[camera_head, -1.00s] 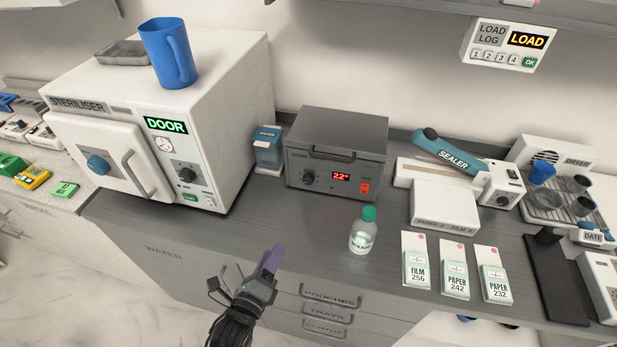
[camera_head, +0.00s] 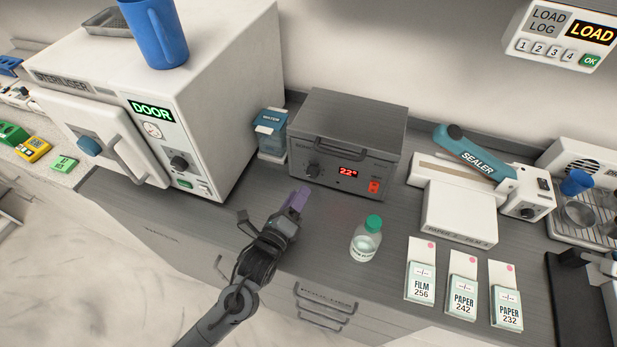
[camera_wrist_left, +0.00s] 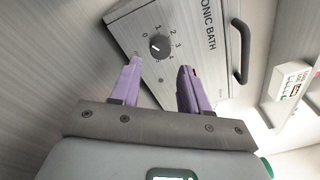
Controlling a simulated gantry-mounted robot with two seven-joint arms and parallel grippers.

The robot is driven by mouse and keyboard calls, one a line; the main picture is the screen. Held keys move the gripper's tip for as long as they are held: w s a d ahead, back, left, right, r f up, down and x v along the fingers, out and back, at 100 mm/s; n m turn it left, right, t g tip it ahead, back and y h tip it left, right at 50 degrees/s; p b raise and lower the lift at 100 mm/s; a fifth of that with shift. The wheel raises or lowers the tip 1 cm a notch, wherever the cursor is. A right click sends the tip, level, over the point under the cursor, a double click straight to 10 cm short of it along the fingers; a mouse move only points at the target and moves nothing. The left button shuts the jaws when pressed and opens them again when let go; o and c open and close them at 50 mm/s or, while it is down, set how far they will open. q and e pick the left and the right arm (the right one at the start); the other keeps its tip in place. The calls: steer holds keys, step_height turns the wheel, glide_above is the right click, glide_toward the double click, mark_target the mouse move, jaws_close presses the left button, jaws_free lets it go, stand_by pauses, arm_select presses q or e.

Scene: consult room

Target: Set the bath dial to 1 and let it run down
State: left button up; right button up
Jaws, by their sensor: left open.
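The grey ultrasonic bath (camera_head: 352,124) stands on the counter with its lid down. Its dark round dial (camera_head: 313,171) is on the left of the front panel, and a red display (camera_head: 348,171) reads about 22°. In the left wrist view the dial (camera_wrist_left: 158,46) shows numbers around it; I cannot tell surely which one its pointer marks. My left gripper (camera_head: 297,199) is in front of and below the dial. In the left wrist view its purple fingers (camera_wrist_left: 161,68) are apart and empty, with the dial just beyond the tips, apparently not touched. My right gripper is out of view.
A steriliser (camera_head: 214,83) with a blue jug (camera_head: 156,35) stands left of the bath, a water container (camera_head: 271,131) between them. A green-capped bottle (camera_head: 366,243) stands on the counter right of my gripper. The sealer (camera_head: 460,205) is further right.

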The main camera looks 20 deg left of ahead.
mark_target(311, 174)
arm_select(q)
steer(key=w, duration=0.6)
steer(key=shift+w+d+b, duration=0.2)
steer(key=shift+w+b, duration=0.15)
steer(key=shift+w, duration=0.05)
steer(key=c, duration=0.8)
steer(key=shift+o, duration=0.2)
steer(key=shift+r+m+p, duration=0.25)
steer(key=shift+m+p, duration=0.15)
steer(key=shift+p, duration=0.4)
steer(key=m+p, duration=0.3)
steer(key=p, duration=0.1)
steer(key=m+p, duration=0.3)
steer(key=p, duration=0.2)
steer(key=shift+r+g+y, duration=0.15)
steer(key=shift+g+y, duration=0.15)
steer(key=shift+d+f+m+p, duration=0.1)
steer(key=shift+f+m+p, duration=0.1)
steer(key=shift+m+p, duration=1.05)
steer(key=o, duration=0.8)
steer(key=shift+c, duration=0.2)
